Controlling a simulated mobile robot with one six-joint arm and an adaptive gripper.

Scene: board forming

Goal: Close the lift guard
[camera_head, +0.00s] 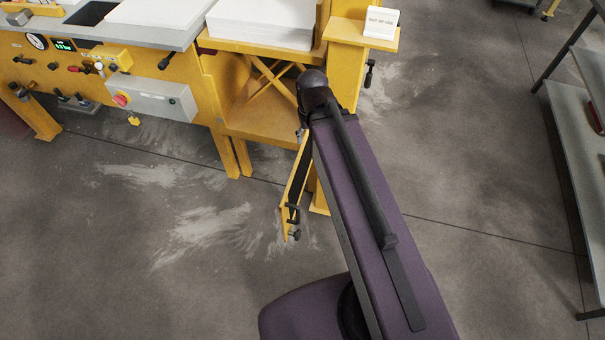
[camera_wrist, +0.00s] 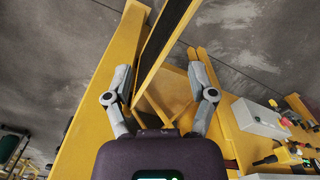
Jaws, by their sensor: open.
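The lift guard (camera_head: 295,187) is a narrow yellow panel with a dark inner face, standing swung out from the yellow machine, with small dark fittings at its near end. In the wrist view the guard (camera_wrist: 157,48) runs upward between and beyond my fingers. My gripper (camera_wrist: 159,75) is open, with one finger on each side of the guard's line of sight. I cannot tell whether a finger touches it. In the head view my arm hides the gripper and part of the guard's far end.
The lift bay (camera_head: 262,100) with crossed yellow struts is open under a white stack (camera_head: 262,22). A control box (camera_head: 150,100) with a red button is on the machine's left. A grey shelf (camera_head: 575,150) stands at the right. The floor around the guard is clear.

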